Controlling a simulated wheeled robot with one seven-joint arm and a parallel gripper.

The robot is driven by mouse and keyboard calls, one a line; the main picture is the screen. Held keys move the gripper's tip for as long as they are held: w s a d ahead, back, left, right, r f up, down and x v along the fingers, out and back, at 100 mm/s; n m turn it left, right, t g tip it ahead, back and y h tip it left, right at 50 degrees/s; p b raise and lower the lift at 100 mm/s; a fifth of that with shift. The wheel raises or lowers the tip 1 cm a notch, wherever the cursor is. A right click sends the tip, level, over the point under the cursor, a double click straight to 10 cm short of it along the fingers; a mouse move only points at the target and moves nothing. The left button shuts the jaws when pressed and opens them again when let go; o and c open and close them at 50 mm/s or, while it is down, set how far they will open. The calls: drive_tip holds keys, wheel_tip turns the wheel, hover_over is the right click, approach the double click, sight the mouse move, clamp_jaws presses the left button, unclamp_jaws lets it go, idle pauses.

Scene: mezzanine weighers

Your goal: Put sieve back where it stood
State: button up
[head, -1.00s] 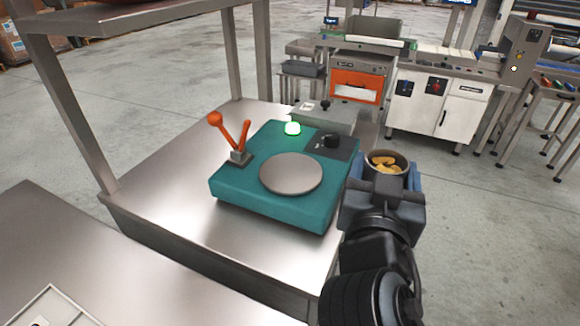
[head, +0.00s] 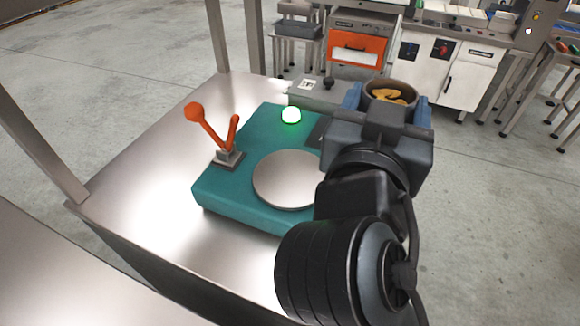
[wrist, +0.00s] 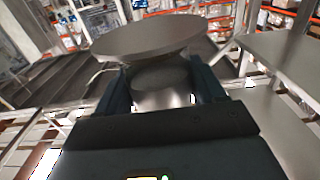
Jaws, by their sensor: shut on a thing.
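A round grey-brown vessel (head: 390,84) with yellow pieces inside is held upright between the blue fingers of my gripper (head: 388,104); I take it for the sieve, though no mesh can be made out. In the wrist view its wide grey round top (wrist: 150,38) flares out above a narrower part between the fingers. My gripper is shut on it, in the air at the right of the teal weigher (head: 240,205). The weigher's round steel pan (head: 288,180) is bare, partly covered by my arm. I cannot tell which spot the sieve stood on.
The weigher stands on a steel table (head: 150,185) with uprights at left and back. It has an orange lever (head: 211,125) and a lit green lamp (head: 291,115). A grey box (head: 305,94) is behind it. Open floor (head: 490,220) lies right; white cabinets (head: 445,62) stand beyond.

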drive_tip(key=w+a+f, duration=0.1)
drive_tip(key=a+f, duration=0.1)
drive_tip(key=a, duration=0.1)
drive_tip(key=w+a+f, duration=0.1)
drive_tip(key=a+f, duration=0.1)
drive_tip(key=a, duration=0.2)
drive_tip(key=w+a+f+p, duration=0.1)
drive_tip(key=a+f, duration=0.1)
drive_tip(key=a, duration=0.1)
drive_tip(key=shift+w+a+f, duration=0.1)
drive_tip(key=shift+a+f, duration=0.05)
drive_tip(key=shift+w+a+f, duration=0.1)
drive_tip(key=shift+a+f, duration=0.25)
drive_tip(key=shift+a, duration=0.05)
drive_tip(key=shift+f, duration=1.75)
drive_tip(key=shift+f+b, duration=0.25)
drive_tip(key=shift+b, duration=0.05)
drive_tip(key=o, duration=1.4)
drive_tip(key=shift+r+p, duration=0.2)
drive_tip(key=shift+p, duration=0.65)
